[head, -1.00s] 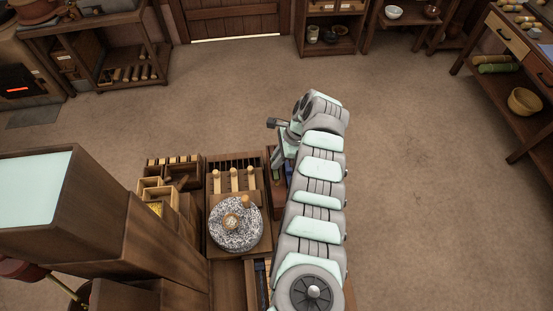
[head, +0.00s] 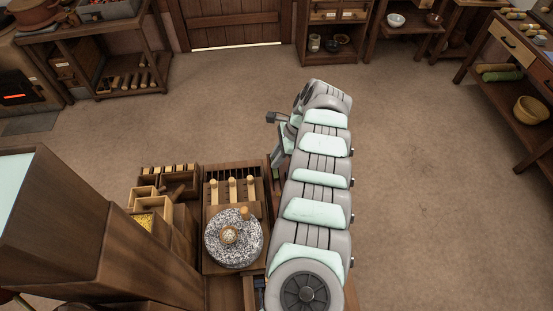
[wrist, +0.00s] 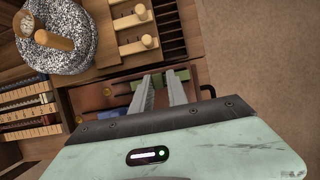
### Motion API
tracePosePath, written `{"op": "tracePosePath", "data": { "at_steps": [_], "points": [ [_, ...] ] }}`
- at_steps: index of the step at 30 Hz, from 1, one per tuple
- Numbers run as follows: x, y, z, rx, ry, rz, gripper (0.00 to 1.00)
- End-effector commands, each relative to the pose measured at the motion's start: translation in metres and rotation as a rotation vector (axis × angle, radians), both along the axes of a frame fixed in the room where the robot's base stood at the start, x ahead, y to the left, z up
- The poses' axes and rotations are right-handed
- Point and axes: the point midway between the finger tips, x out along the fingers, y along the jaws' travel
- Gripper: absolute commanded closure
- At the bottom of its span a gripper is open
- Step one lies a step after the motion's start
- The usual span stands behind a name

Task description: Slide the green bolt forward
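The green bolt (wrist: 182,75) lies in the wooden bench unit, in a dark slot beside the pegged panel. In the wrist view it runs crosswise under my fingertips, and parts of it show on both sides of them. My gripper (wrist: 159,76) points down over it with its two grey fingers apart and a gap between them. Whether the fingers touch the bolt I cannot tell. In the head view my gripper (head: 277,162) is at the bench's right edge, and my arm hides much of that side.
A speckled round quern stone (head: 233,251) with a wooden handle sits left of my arm. Wooden pegs (head: 232,189) stand just beyond it. A reddish-orange knob (wrist: 107,92) is left of my fingers. Small compartments (head: 145,193) are further left. The floor right of my arm is clear.

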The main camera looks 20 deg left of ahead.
Motion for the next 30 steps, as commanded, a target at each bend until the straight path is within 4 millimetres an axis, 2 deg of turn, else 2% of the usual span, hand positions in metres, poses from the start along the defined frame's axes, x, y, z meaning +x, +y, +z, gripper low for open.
{"op": "tracePosePath", "data": {
  "at_steps": [1, 7, 17, 23, 30],
  "points": [
    [0.000, 0.000, -0.001, 0.000, 0.000, 0.000, 0.79],
    [-0.001, 0.000, 0.000, 0.000, 0.002, 0.001, 0.64],
    [0.000, -0.001, 0.004, 0.001, 0.003, 0.002, 0.64],
    [0.004, -0.008, 0.026, 0.000, 0.003, 0.001, 0.64],
    [0.014, -0.023, 0.070, 0.000, 0.000, 0.001, 0.64]
  ]
}}
